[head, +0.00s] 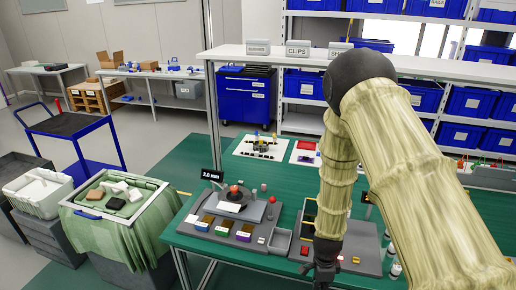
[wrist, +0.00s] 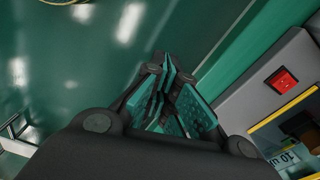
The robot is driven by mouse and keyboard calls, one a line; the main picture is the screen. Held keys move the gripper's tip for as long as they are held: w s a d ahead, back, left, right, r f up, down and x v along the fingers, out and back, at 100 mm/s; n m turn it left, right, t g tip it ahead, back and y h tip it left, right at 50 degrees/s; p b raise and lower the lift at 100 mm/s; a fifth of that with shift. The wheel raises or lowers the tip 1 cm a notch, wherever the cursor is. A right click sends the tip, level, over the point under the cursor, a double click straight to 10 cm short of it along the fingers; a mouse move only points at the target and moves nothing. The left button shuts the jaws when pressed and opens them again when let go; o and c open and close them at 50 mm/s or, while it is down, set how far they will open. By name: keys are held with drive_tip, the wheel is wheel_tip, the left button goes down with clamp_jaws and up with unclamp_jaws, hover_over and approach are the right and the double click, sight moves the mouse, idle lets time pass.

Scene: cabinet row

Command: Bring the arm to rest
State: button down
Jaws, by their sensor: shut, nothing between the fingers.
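My arm reaches down from the upper right of the head view, with a pale wrapped sleeve over its links. My gripper (head: 325,268) hangs at the lower end of the arm, in front of the green workbench (head: 262,271) near its front edge. In the wrist view the gripper (wrist: 168,72) has its teal-padded fingers drawn together, with nothing between them. Below it in that view is the dark green floor or bench surface; I cannot tell which. The gripper appears apart from the nearby grey station.
A grey station (head: 365,262) stands close beside the gripper; its red switch (wrist: 284,80) shows in the wrist view. Another grey fixture (head: 215,232) is left on the bench. A tray (head: 112,198) on green cloth and a blue cart (head: 68,125) stand farther left.

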drive_tip(key=s+f+n+b, duration=0.2)
drive_tip(key=s+f+n, duration=0.2)
drive_tip(key=s, duration=0.6)
drive_tip(key=s+d+f+n+b, duration=0.1)
drive_tip(key=s+f+n, duration=0.4)
drive_tip(key=s+n, duration=0.3)
drive_tip(key=s+f+n+b, duration=0.2)
drive_tip(key=s+f+n, duration=0.2)
drive_tip(key=s, duration=1)
drive_tip(key=shift+d+f+n+y+b, duration=0.3)
drive_tip(key=shift+d+f+n, duration=0.05)
drive_tip(key=shift+n, duration=0.65)
drive_tip(key=shift+s, duration=0.1)
